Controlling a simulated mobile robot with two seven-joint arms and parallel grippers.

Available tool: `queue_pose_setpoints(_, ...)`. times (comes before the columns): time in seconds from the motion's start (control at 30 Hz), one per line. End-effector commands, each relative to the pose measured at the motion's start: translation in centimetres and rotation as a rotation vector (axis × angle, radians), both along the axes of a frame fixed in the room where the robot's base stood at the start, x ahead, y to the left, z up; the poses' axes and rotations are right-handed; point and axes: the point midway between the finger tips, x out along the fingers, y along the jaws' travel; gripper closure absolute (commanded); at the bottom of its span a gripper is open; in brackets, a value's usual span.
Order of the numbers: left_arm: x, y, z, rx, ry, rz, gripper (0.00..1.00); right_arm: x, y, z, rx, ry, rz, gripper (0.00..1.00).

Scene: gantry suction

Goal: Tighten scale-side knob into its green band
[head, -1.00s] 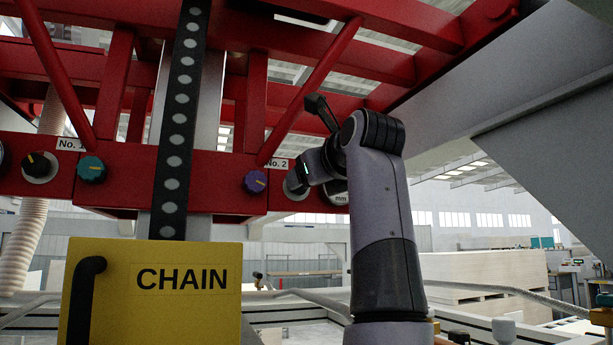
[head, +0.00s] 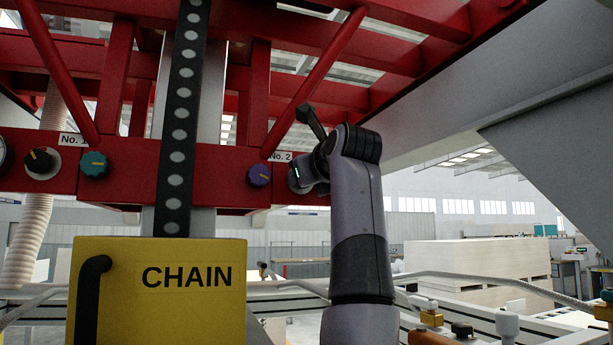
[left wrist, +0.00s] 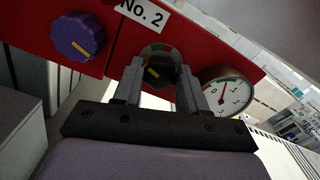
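A black knob (left wrist: 159,71) with a small yellow mark sits on the red beam under the No. 2 label, beside a round white gauge (left wrist: 225,93) with a red needle. A coloured band (left wrist: 158,49) with a green part arcs above the knob. My left gripper (left wrist: 158,80) points at the knob, one finger on each side, spread apart; whether they touch it is unclear. In the head view my left gripper (head: 306,176) is at the beam right of the purple knob and covers the black knob and gauge. My right gripper is not in view.
A purple knob (head: 258,174) sits close left of my gripper. Further left are a teal knob (head: 94,164) and another black knob (head: 40,161) near the No. 1 label. A black chain strip (head: 178,130) and yellow CHAIN box (head: 155,300) stand between.

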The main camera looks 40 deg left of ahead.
Motion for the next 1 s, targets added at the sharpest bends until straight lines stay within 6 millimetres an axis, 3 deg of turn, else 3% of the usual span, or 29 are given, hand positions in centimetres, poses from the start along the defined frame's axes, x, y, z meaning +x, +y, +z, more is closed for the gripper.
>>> queue_pose_setpoints(0.6, 0.07, -0.09, 0.04, 0.195, 0.376, 0.000, 0.89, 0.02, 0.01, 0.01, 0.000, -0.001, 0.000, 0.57)
queue_pose_setpoints(1.0, 0.08, -0.07, 0.04, 0.210, 0.403, 0.000, 0.89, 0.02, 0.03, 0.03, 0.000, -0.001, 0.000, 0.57)
